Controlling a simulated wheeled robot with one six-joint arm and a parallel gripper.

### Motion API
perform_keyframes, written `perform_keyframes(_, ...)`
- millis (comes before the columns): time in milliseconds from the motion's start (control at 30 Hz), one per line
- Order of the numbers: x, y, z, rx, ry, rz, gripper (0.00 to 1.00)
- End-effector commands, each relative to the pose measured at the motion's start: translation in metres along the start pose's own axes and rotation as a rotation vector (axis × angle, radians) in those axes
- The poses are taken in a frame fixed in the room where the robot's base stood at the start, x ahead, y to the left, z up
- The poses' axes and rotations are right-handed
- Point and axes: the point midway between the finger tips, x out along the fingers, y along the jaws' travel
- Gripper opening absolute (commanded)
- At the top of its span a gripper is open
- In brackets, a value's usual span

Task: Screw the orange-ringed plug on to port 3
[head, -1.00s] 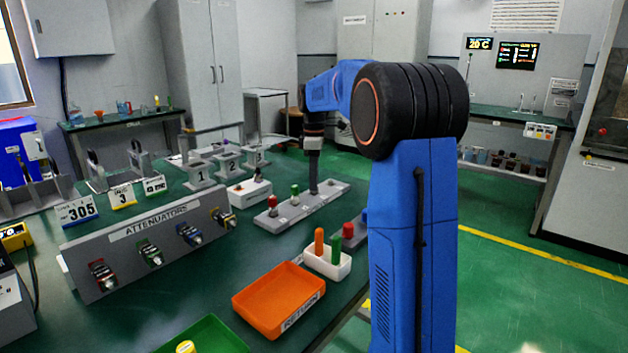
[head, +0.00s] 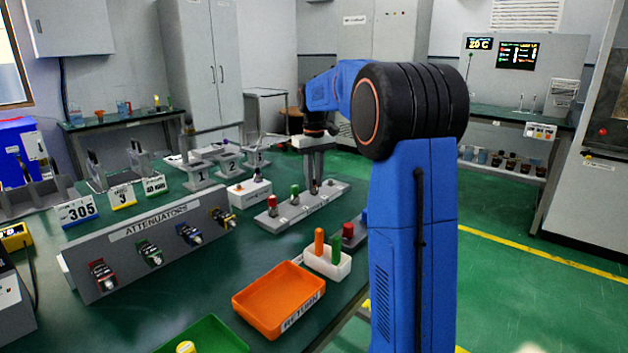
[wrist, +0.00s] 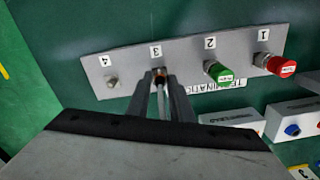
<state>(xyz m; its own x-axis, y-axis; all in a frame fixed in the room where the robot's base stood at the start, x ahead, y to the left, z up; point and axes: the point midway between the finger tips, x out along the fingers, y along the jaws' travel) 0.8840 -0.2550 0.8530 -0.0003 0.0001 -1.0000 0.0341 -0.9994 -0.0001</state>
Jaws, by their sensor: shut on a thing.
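The grey termination strip (wrist: 130,68) lies across the wrist view with ports numbered 1 to 4; it also shows in the head view (head: 333,192). My gripper (wrist: 160,84) points down at port 3, shut on the orange-ringed plug (wrist: 160,77). Only a small dark, reddish part of that plug shows between the fingertips; the rest is hidden. I cannot tell how far it sits on the port. In the head view my gripper (head: 314,188) stands upright over the strip. Port 4 (wrist: 112,82) is a bare metal connector.
A green plug (wrist: 216,72) is on port 2 and a red plug (wrist: 272,64) on port 1, beside my gripper. A white box with a blue knob (wrist: 292,130) stands close by. An orange tray (head: 280,300) and the attenuator panel (head: 150,250) are nearer.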

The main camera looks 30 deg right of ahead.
Motion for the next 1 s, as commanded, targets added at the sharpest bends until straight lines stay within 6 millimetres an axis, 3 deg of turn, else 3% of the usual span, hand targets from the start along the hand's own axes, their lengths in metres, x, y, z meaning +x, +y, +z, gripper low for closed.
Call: perform_keyframes(1000, -0.0007, 0.0002, -0.0005, 0.964, 0.003, 0.0, 0.0)
